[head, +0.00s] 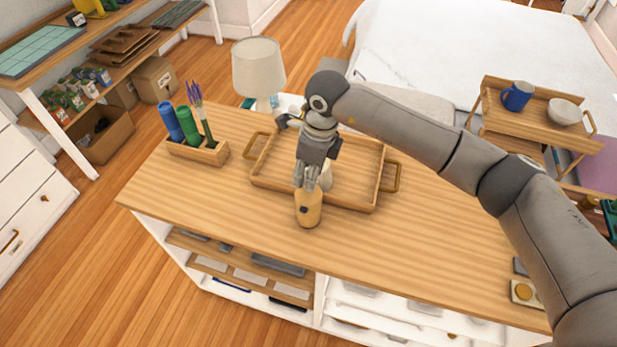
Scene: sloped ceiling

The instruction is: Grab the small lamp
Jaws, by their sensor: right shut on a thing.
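My right gripper (307,186) points down over the front edge of the wooden tray, shut on the top of a small tan, rounded object (308,208) with a dark spot on its front. The fingers hide its upper part, and I cannot tell whether it is a small lamp. It shows against the tabletop in front of the tray; whether it touches the wood is unclear. A pale piece (326,178) shows just behind the fingers. A lamp with a whitish shade (258,68) stands beyond the table's far edge, apart from the gripper. My left gripper is out of view.
The wooden tray (350,199) with side handles lies on the wooden table (430,240). A holder (198,152) with blue and green cylinders and purple flowers stands left of it. A side tray (490,100) holds a blue mug (517,96) and a bowl (564,111). The tabletop's front right is mostly clear.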

